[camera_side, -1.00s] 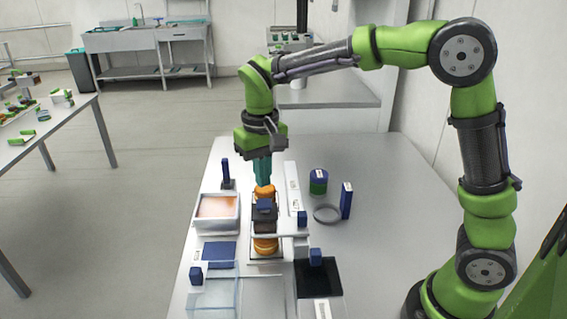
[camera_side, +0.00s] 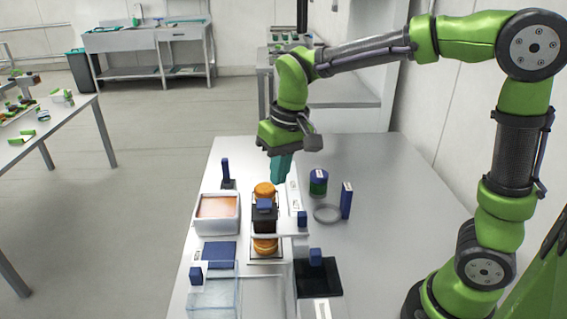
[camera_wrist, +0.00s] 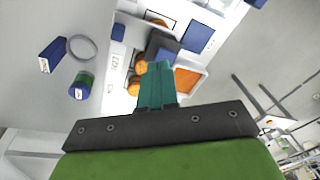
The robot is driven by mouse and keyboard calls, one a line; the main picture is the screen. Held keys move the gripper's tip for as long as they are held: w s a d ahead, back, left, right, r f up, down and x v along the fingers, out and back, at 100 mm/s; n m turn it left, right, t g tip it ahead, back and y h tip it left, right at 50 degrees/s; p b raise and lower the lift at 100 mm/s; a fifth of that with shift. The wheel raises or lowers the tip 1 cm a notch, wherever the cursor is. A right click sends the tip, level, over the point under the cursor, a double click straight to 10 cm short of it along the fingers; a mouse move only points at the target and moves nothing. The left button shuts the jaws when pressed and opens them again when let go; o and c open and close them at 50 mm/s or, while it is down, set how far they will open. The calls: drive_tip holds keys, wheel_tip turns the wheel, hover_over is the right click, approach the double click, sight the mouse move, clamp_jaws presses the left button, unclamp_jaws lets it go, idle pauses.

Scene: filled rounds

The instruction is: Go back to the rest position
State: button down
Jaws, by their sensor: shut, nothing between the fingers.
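My gripper (camera_side: 281,168) has teal fingers and is shut and empty. In the side view it hangs tilted above the table, up and to the right of a holder with orange rounds (camera_side: 264,190). The fingers show no contact with anything. In the wrist view the shut fingers (camera_wrist: 155,68) point toward the holder, and the orange rounds (camera_wrist: 134,87) show just left of them. A dark blue block (camera_side: 264,205) sits at the middle of the holder.
A white tray with an orange surface (camera_side: 217,207) stands left of the holder. A green and blue can (camera_side: 318,182), a grey ring (camera_side: 327,214) and an upright blue block (camera_side: 346,201) stand to the right. A clear box (camera_side: 212,297) is at the front. The table's right side is clear.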

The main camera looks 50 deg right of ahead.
drive_tip(key=s+d+r+t, duration=0.1)
drive_tip(key=s+d+t, duration=0.1)
drive_tip(key=s, duration=0.4)
drive_tip(key=s+d+r+m+t+y, duration=0.1)
drive_tip(key=s+r+t, duration=0.1)
drive_tip(key=s, duration=0.5)
drive_tip(key=shift+s+d+m+t, duration=0.2)
drive_tip(key=shift+d+m+t, duration=0.15)
drive_tip(key=shift+t, duration=0.45)
